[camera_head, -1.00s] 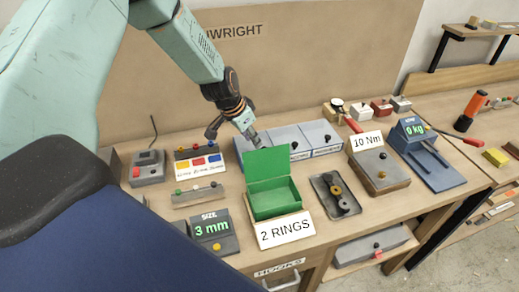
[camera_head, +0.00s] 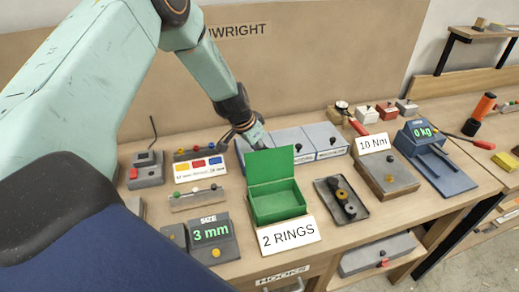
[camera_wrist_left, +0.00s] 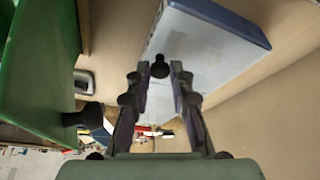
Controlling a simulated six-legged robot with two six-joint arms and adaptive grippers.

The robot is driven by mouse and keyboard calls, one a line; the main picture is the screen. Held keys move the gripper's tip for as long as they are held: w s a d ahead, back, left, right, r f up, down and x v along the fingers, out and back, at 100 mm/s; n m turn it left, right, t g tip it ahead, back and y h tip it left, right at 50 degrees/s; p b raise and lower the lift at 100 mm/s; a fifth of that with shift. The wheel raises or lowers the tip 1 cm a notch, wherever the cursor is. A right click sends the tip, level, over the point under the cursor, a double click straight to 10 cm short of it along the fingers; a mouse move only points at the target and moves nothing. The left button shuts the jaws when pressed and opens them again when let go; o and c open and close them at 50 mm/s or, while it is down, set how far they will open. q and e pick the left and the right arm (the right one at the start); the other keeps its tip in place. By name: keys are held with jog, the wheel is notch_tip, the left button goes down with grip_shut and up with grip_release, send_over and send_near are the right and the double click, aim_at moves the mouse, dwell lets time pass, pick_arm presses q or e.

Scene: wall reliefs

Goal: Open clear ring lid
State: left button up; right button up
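A row of blue-grey boxes (camera_head: 290,137) with labelled fronts stands behind the green box; the labels are too small to read. My left gripper (camera_head: 256,140) is at the left part of this row, its tips partly hidden by the raised green lid (camera_head: 270,165). In the left wrist view a blue-grey box (camera_wrist_left: 205,50) with a black knob (camera_wrist_left: 160,67) lies ahead. The open fingers of my left gripper (camera_wrist_left: 157,73) stand either side of this knob, with narrow gaps visible. Which lid is the clear ring lid, I cannot tell. My right gripper is not in view.
The open green box (camera_head: 278,205) stands close in front, behind a "2 RINGS" card (camera_head: 288,235). Its lid's black knob (camera_wrist_left: 85,116) is beside my left finger. A dark tray (camera_head: 341,201) with rings and a "10 Nm" block (camera_head: 385,178) stand to the right.

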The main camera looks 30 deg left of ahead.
pick_arm(q)
jog(key=shift+c, duration=0.7)
grip_shut()
jog(key=shift+s, duration=0.1)
jog(key=shift+r, duration=0.1)
